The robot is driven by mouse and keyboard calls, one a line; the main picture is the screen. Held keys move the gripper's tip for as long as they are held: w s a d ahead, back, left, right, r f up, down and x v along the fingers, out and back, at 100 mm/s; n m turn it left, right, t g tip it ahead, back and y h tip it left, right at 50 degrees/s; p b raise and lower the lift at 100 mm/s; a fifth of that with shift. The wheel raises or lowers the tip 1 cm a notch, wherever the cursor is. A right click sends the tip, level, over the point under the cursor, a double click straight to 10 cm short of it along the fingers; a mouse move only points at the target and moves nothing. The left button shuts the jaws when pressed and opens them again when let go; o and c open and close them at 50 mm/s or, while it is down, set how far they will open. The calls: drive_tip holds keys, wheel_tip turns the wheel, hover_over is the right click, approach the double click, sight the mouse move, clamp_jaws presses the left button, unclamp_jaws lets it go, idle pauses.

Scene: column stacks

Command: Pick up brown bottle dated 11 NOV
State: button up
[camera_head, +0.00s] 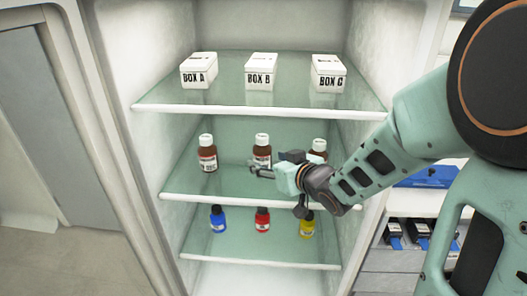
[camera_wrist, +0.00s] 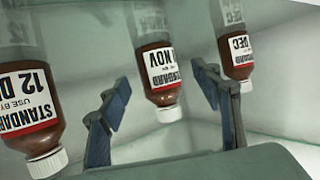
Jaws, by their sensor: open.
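Three brown bottles with white caps stand in a row on the middle shelf (camera_head: 190,196). The middle brown bottle (camera_head: 262,148) also shows in the wrist view (camera_wrist: 158,70), upside down, with "NOV" readable on its label; the day number is not clear. My gripper (camera_head: 258,168) is in front of the middle bottle, low on it. In the wrist view my gripper's fingers (camera_wrist: 161,76) are spread, one to each side of this bottle, with nothing held. Whether the fingers reach around it, I cannot tell.
A left bottle (camera_head: 207,153) and a right bottle (camera_head: 318,150), partly hidden by my arm, flank it. In the wrist view, one neighbour (camera_wrist: 30,110) reads "12 D" and another (camera_wrist: 237,50) "DEC". Boxes (camera_head: 261,72) stand above; blue, red and yellow bottles (camera_head: 262,221) stand below.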

sight(267, 159)
drive_tip(key=x, duration=0.5)
drive_tip(key=shift+d+f+b, duration=0.15)
drive_tip(key=shift+b, duration=0.2)
drive_tip(key=c, duration=1.4)
drive_tip(key=shift+r, duration=0.25)
